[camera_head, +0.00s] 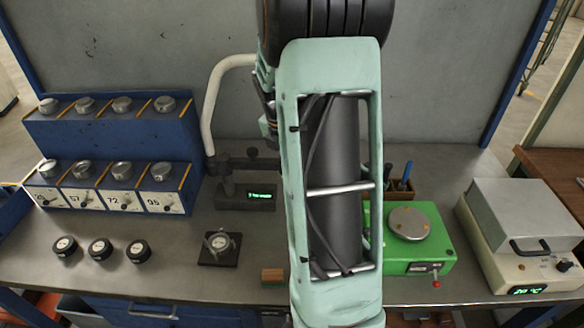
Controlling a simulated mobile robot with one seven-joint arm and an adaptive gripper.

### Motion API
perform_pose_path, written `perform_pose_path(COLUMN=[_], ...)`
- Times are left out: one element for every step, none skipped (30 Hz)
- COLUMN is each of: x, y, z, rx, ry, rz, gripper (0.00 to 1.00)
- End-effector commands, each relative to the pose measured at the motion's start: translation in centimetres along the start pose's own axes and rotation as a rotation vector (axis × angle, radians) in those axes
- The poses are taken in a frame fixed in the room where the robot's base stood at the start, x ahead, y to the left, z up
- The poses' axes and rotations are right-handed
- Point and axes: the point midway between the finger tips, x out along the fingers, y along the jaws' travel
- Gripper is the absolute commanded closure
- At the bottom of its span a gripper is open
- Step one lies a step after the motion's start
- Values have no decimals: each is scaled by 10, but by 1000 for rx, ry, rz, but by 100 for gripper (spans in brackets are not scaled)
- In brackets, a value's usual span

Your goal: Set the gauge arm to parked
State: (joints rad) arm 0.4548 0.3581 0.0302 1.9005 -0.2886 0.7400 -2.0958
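A gauge stand with a dark base and a lit green display (260,195) stands on the bench, just left of my arm. A dark horizontal arm (245,163) is mounted on its post and runs toward the right until my own arm covers it. I take this to be the gauge arm; its right end is hidden, and I cannot tell its setting. My gripper is not in view; only my pale green arm link shows, standing across the middle of the picture.
Blue racks (110,165) with several knobs stand at left, with black round pieces (101,248) before them. A small black fixture (220,247) sits mid-bench. A green box (415,240) and a white heater (520,230) stand right. A white curved tube (210,105) rises behind.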

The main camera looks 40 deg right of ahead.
Motion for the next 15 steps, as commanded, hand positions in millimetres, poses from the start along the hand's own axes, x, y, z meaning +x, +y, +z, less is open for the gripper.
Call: perform_pose_path(x=[0, 0, 0, 1, 1, 1, 1, 2, 2, 2, 2, 2, 2, 2, 2], y=[1, 2, 2, 3, 3, 4, 4, 5, 5, 5, 6, 6, 6, 6, 6], z=[2, 4, 5, 6, 7, 8, 9, 10, 11, 11, 12, 13, 13, 14, 14], rx=[1, 1, 2, 2, 3, 3, 3, 4, 4, 4, 5, 5, 5, 6, 6], ry=[0, 0, 0, -1, -1, -1, -2, -3, -4, -4, -5, -6, -7, -8, -9], rz=[0, 0, 0, 0, 0, 0, 1, 1, 2, 2, 3, 3, 4, 5, 5], gripper=[100, 100, 100, 100, 100, 100, 100, 100, 100, 100, 100, 100, 100, 100, 100])
